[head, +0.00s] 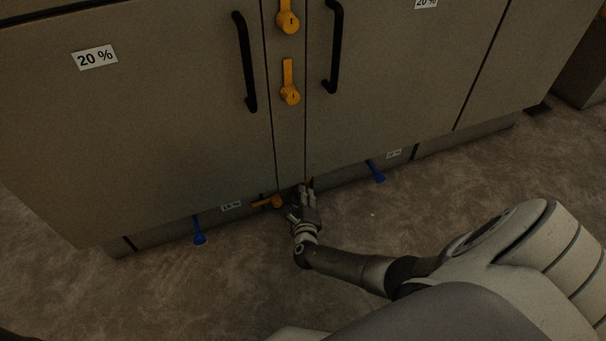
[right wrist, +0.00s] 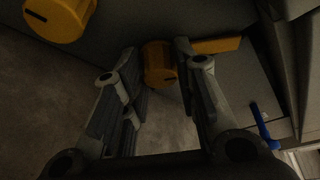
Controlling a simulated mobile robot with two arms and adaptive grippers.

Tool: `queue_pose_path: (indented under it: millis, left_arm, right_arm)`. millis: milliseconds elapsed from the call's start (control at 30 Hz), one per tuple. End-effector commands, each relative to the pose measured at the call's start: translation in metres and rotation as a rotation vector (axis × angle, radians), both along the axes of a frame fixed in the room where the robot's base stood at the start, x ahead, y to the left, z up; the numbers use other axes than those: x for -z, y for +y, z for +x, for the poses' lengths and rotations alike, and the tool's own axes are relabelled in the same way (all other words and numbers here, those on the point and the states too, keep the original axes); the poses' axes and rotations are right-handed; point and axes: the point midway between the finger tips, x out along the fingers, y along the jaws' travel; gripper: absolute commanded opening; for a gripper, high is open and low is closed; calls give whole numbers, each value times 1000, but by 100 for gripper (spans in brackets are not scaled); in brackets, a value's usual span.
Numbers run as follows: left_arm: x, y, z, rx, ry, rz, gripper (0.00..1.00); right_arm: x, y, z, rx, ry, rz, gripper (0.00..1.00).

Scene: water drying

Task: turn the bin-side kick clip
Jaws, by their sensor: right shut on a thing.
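Two orange-yellow kick clips sit low at the cabinet's foot, by the narrow middle strip. One kick clip (head: 276,202) shows in the head view just left of my right gripper (head: 306,196), its lever lying to the left. Only a sliver of orange shows behind the gripper's fingers there. In the right wrist view my right gripper (right wrist: 162,80) has its fingers on either side of a kick clip (right wrist: 158,64), whose lever extends right behind one finger. The gripper is shut on it. Another orange-yellow clip appears at upper left of that view. Which clip is bin-side I cannot tell. My left gripper is not in view.
Two orange latches (head: 290,94) are on the strip above, between black door handles (head: 246,62). Blue levers (head: 199,231) and (head: 375,172) stick out from the low plinth panels on both sides. The floor (head: 170,290) in front is clear.

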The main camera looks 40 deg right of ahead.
Motion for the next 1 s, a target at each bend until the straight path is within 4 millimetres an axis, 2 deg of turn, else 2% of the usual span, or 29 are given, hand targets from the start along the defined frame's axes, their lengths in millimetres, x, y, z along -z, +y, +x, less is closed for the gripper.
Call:
queue_pose_path:
  millis: [500,1000]
  left_arm:
    - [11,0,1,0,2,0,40]
    - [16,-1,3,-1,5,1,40]
  right_arm:
    - [4,1,0,0,100,-419,0]
    - [4,1,0,2,138,-569,0]
